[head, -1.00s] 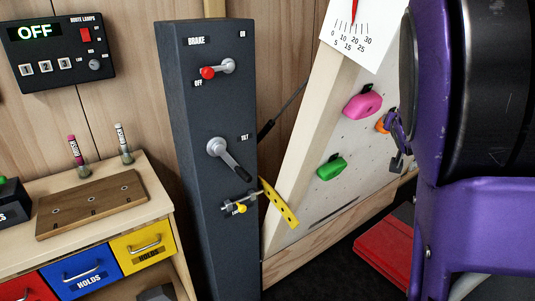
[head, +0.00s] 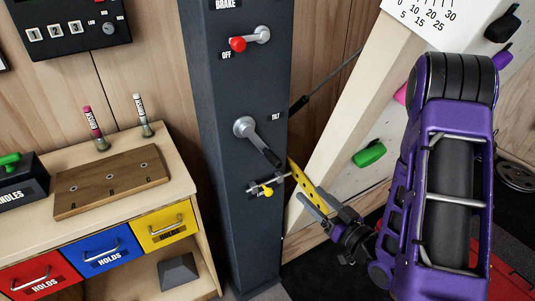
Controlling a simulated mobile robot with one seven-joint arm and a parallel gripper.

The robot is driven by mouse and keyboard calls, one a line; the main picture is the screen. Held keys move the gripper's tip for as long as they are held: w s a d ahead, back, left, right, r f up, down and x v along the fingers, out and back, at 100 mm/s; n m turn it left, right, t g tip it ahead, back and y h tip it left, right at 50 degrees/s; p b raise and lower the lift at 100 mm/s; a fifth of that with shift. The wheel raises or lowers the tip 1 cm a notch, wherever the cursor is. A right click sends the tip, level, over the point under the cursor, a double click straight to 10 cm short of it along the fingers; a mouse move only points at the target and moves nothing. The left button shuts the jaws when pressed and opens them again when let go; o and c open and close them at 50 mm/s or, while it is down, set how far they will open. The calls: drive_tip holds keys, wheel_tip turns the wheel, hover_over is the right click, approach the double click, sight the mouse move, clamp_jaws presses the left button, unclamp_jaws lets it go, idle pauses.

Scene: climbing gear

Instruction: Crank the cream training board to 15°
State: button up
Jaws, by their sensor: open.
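The cream training board (head: 352,118) leans beside the dark grey column (head: 222,130). Its angle scale (head: 428,18) is cut off at the top edge and the needle is out of view. The TILT crank (head: 258,138) is on the column, its dark handle pointing down and right. Above it, the brake lever (head: 250,40) has its red knob to the left, on the OFF side. Below is a yellow-knobbed pin (head: 266,190) beside a perforated yellow strip (head: 310,186). My gripper (head: 316,206) is open and empty, right of and below the crank, close to the strip.
A wooden bench (head: 185,180) with coloured drawers and a brown board (head: 110,188) stands left of the column. A lamp control box (head: 75,28) is on the wall. A green hold (head: 369,154) is on the training board. Red mats (head: 510,270) lie on the floor at right.

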sight(280, 165)
drive_tip(key=b+x, duration=0.2)
drive_tip(key=x, duration=0.3)
drive_tip(key=b+x, duration=0.3)
drive_tip(key=x, duration=0.3)
drive_tip(key=b+x, duration=0.3)
drive_tip(key=x, duration=0.3)
drive_tip(key=shift+a+r, duration=0.25)
drive_tip(key=shift+r, duration=0.1)
clamp_jaws()
idle(1.0)
